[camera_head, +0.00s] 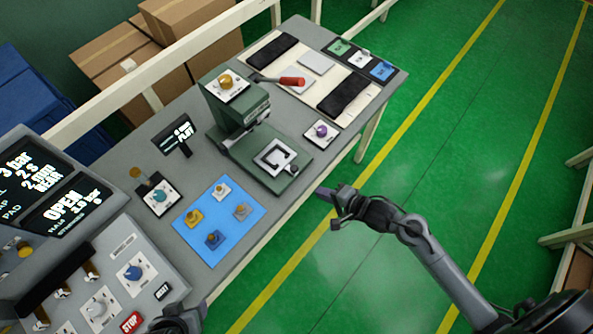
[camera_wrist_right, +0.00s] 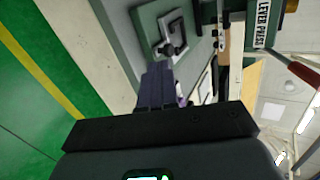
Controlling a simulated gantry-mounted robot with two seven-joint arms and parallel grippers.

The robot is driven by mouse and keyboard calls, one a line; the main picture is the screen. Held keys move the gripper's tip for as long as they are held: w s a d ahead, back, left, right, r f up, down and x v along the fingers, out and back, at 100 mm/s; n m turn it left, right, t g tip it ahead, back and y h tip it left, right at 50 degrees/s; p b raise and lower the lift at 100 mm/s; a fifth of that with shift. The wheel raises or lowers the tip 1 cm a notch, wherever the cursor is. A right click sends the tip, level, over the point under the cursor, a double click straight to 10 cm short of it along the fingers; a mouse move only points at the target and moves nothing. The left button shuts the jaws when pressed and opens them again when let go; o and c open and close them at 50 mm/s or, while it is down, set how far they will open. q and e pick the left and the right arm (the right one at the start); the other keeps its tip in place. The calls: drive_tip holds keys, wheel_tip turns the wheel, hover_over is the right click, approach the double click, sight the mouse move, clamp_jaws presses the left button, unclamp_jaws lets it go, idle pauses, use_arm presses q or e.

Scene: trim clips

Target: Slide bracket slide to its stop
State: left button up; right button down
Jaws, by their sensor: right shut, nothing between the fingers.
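The green press (camera_head: 240,115) stands on the grey bench, with a base reaching toward the front edge. On that base is the bracket slide (camera_head: 262,160), a pale square plate with a dark hook-shaped piece on it. A small dark knob (camera_head: 294,170) sits at its near right corner. The slide also shows in the right wrist view (camera_wrist_right: 168,22), just beyond the fingertips. My right gripper (camera_head: 321,192) is shut and empty, off the bench edge to the right of the slide; its closed fingers (camera_wrist_right: 158,85) show in the wrist view. A dark part of my left arm (camera_head: 182,322) shows at the bottom; its jaws are unclear.
A blue mat (camera_head: 220,238) with several small knobbed parts lies left of the press. A control panel with displays (camera_head: 65,215) fills the lower left.

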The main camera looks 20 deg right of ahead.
drive_tip(key=w+d+f+b, duration=0.4)
drive_tip(key=d+f, duration=0.1)
drive_tip(key=b, duration=0.2)
approach(292, 159)
drive_tip(key=shift+n+t, duration=0.3)
drive_tip(key=shift+n, duration=0.1)
drive_tip(key=w+f, duration=0.1)
drive_tip(key=w+a+f, duration=0.1)
drive_tip(key=w+f, duration=0.1)
drive_tip(key=f, duration=0.1)
drive_tip(key=shift+w+a, duration=0.1)
drive_tip(key=shift+a, duration=0.25)
drive_tip(key=shift+w+a, duration=0.35)
drive_tip(key=shift+w, duration=0.4)
use_arm(q)
wheel_tip(292, 159, down, 8)
drive_tip(key=shift+a, duration=0.1)
